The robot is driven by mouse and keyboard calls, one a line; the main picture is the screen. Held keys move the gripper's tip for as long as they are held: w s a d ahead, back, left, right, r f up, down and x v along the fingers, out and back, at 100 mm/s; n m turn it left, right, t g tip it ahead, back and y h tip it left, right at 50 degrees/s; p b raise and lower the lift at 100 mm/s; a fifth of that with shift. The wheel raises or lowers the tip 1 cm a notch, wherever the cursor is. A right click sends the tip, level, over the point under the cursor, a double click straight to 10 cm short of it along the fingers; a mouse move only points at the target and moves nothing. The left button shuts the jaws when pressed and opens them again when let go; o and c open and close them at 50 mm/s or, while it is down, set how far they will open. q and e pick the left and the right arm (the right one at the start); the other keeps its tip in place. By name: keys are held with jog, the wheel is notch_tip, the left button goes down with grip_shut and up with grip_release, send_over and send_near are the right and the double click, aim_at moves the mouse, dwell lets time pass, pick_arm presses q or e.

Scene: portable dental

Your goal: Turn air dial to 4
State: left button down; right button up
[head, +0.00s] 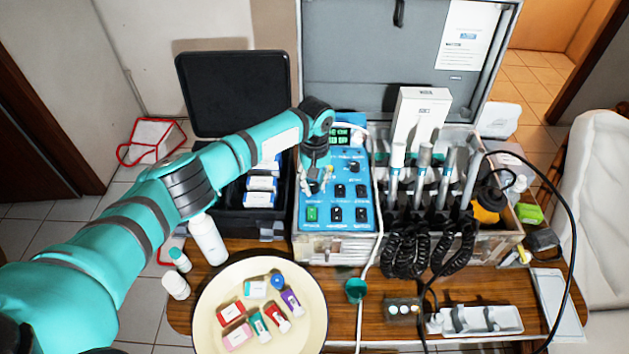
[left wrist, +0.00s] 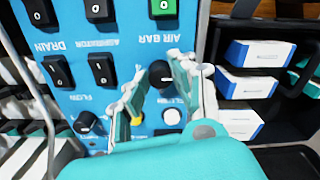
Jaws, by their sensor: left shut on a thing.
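The blue control panel (head: 345,218) of the dental unit stands at the centre of the head view, with switches and dials on its face. My left gripper (head: 318,178) reaches down to the panel's upper left part. In the left wrist view, the panel is upside down, and my left gripper's fingers (left wrist: 161,74) stand on both sides of a small black dial (left wrist: 160,72), shut on it. The dial's pointer and numbers are too small to read, and the fingers hide it in the head view. My right gripper is not in view.
Another black dial (head: 354,167) sits to the right, and a lit green display (head: 340,136) above. Rocker switches, one green (head: 311,214), lie below. Handpieces stand on the right with coiled hoses. A round cream tray (head: 208,330) and a white bottle (head: 207,240) are nearer.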

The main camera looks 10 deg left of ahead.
pick_arm(q)
jog(key=m+p, duration=0.1)
jog(key=m, duration=0.3)
jog(key=m+p, duration=0.1)
jog(key=m, duration=0.4)
jog(key=shift+m+y, duration=0.3)
jog(key=shift+m, duration=0.1)
jog(key=m, duration=0.4)
jog(key=shift+r+m+p, duration=0.1)
jog(key=shift+m+p, duration=0.2)
jog(key=m, duration=0.5)
jog(key=shift+t+p, duration=0.3)
jog(key=shift+p, duration=0.05)
jog(key=m, duration=1.4)
jog(key=shift+t, duration=0.3)
jog(key=m+b, duration=0.1)
jog(key=m, duration=0.4)
jog(key=shift+b, duration=0.35)
